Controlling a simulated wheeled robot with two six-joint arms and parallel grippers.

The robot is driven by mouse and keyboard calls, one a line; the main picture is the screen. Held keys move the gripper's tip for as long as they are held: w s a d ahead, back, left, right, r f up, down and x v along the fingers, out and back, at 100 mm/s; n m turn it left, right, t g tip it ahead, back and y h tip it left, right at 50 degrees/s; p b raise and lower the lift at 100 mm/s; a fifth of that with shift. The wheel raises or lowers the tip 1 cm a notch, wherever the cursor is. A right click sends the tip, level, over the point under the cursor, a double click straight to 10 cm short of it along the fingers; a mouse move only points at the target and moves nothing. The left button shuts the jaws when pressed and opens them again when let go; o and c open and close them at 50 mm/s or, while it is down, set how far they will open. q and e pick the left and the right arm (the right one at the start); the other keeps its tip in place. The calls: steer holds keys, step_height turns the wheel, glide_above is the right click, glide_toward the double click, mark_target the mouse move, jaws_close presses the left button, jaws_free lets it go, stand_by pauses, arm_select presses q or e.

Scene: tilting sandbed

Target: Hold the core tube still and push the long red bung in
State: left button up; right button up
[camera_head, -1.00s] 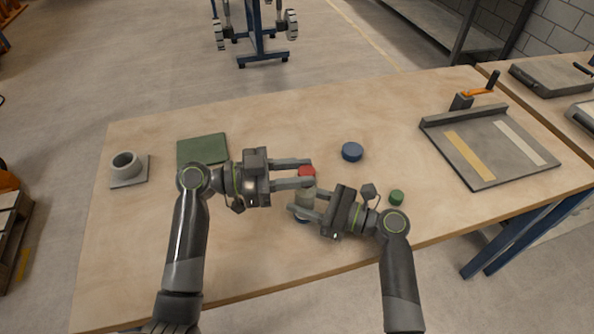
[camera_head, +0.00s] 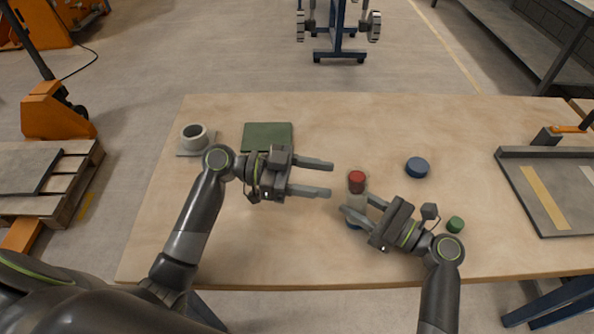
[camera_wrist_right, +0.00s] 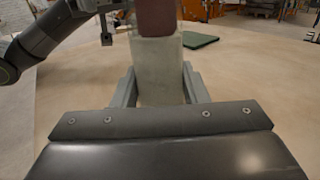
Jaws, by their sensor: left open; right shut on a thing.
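The core tube (camera_head: 356,198) stands upright on the table, pale and translucent, with a dark blue base partly hidden by my right fingers. My right gripper (camera_head: 357,209) is shut on the tube from the right; the right wrist view shows the tube (camera_wrist_right: 159,72) between its fingers. The long red bung (camera_head: 356,180) is at the top of the tube, in line with it, with part standing above the rim. It also shows at the top edge of the right wrist view (camera_wrist_right: 156,16). My left gripper (camera_head: 332,178) is open and empty, left of the bung and apart from it.
A blue round cap (camera_head: 417,167) lies right of the tube, and a small green cap (camera_head: 455,225) lies near my right wrist. A green mat (camera_head: 267,137) and a grey ring holder (camera_head: 195,137) are at the back left. A grey tray (camera_head: 552,198) is at the right.

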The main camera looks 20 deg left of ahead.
steer(key=shift+s+d+f, duration=0.1)
steer(key=shift+d+f, duration=0.05)
steer(key=shift+f, duration=0.25)
arm_select(q)
steer(key=shift+s+a+r, duration=0.1)
steer(key=shift+a+r, duration=0.05)
steer(key=shift+a, duration=0.55)
steer(key=shift+s+a+r, duration=0.15)
steer(key=shift+a, duration=0.55)
steer(key=shift+s+a+r, duration=0.1)
steer(key=shift+a+r, duration=0.05)
steer(key=shift+a, duration=0.55)
arm_select(e)
steer(key=shift+f, duration=0.15)
steer(key=o, duration=1.2)
arm_select(q)
steer(key=shift+w, duration=0.1)
arm_select(e)
steer(key=shift+o, duration=0.3)
steer(key=shift+r, duration=0.2)
steer(key=shift+d, duration=0.1)
